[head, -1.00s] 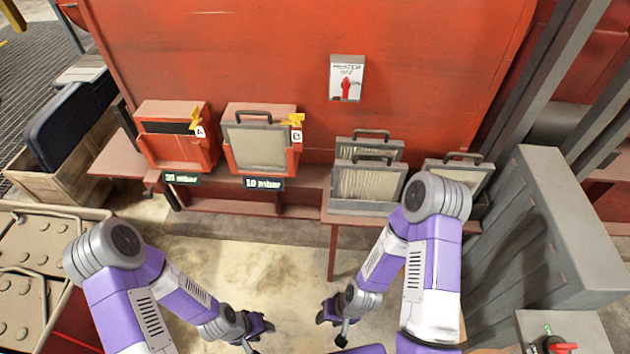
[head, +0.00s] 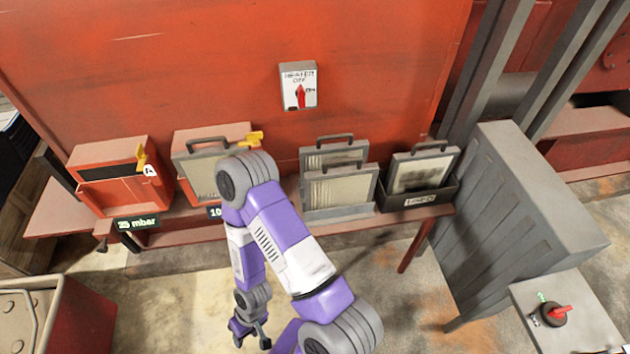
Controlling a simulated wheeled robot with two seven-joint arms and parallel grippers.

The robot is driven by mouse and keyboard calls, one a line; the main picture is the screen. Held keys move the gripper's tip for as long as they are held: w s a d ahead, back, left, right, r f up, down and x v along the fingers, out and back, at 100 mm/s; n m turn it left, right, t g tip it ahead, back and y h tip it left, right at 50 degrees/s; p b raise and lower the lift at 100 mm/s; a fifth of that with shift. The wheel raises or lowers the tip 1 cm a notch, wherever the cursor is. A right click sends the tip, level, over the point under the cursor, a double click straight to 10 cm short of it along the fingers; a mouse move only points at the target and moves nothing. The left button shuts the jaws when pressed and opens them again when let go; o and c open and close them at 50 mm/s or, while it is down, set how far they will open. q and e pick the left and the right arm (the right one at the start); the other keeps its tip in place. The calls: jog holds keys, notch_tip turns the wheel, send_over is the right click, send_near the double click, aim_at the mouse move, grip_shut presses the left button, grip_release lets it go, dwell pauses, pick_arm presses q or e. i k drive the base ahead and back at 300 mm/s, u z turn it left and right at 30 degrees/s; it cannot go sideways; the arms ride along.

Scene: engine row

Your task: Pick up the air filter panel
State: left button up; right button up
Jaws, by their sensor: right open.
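Several pleated air filter panels with dark handles are in view. Two pale panels stand one behind the other in a grey rack (head: 338,213) at centre; the front panel (head: 340,187) covers much of the rear panel (head: 330,152). A dirtier panel (head: 420,172) stands in a dark labelled bin (head: 425,200) to their right. Another panel (head: 196,165) sits in the front of the red housing B (head: 238,133), partly behind my right arm. My right gripper (head: 252,342) is open and low, below and in front of the shelf, apart from every panel. My left gripper is out of view.
The red housing A (head: 118,160) has a dark slot and a "25 mbar" display (head: 137,223). A heater switch (head: 299,88) is on the red wall. A grey cabinet (head: 535,200) and a red-knobbed box (head: 565,318) stand at right. Floor before the shelf is open.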

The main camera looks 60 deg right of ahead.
aim_at(326, 188)
jog(key=i, duration=1.05)
jog(key=z, duration=2.25)
